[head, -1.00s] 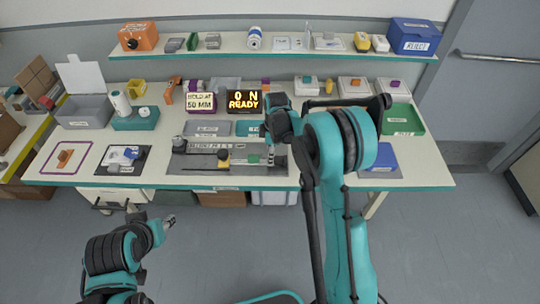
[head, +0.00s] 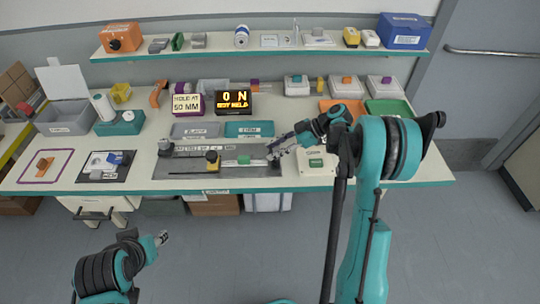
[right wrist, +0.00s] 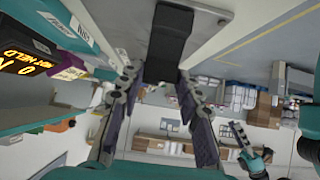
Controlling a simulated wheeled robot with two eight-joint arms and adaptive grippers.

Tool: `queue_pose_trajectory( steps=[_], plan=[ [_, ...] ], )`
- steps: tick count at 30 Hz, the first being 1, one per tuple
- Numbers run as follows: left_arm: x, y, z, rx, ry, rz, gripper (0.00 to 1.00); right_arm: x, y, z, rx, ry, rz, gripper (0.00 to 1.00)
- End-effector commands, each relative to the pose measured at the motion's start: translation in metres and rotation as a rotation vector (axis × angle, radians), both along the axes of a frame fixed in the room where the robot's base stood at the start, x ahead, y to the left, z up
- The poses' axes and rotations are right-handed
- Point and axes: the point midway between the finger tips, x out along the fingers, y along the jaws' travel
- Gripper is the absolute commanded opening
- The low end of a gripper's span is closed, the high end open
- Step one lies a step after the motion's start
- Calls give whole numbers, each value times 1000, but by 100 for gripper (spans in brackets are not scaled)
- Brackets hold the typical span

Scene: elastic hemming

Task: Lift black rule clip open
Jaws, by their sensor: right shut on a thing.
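The grey rule plate (head: 165,172) lies along the front of the bench. A black and yellow slider (head: 212,156) and a green piece (head: 243,160) sit on it. My right gripper (head: 274,151) reaches down from the right to the plate's right end. In the right wrist view a black clip (right wrist: 170,38) lies between the right fingertips, and the gripper is shut on it. The clip's lower part is hidden, and I cannot tell how far it is lifted. My left gripper (head: 161,238) hangs in front of the bench, away from the plate; its finger opening is too small to tell.
A display (head: 233,104) behind the plate reads 0 N and what looks like NOT HELD. A sign (head: 187,105) says hold at 50 mm. Grey (head: 195,131) and teal (head: 249,130) trays lie behind the plate. A white box with a green top (head: 316,163) stands close right.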

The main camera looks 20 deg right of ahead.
Motion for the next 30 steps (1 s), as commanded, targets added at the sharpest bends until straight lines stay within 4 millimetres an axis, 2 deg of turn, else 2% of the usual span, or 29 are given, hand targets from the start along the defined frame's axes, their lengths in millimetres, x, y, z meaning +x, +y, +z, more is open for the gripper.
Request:
queue_pose_trajectory(
  steps=[1,3,12,19,30],
  plan=[
    [0,0,-11,0,0,0,40,0,-5,-6,39,-12,-4,5],
    [0,0,-18,0,0,0,40,-1,-8,-6,94,-28,-4,5],
    [0,0,-41,0,0,0,40,-4,-18,-5,273,-79,-3,5],
    [0,0,-49,0,0,0,40,-6,-21,-4,340,-97,-1,5],
    [0,0,-50,0,0,0,40,-6,-21,-3,360,-102,-1,5]
  ],
)
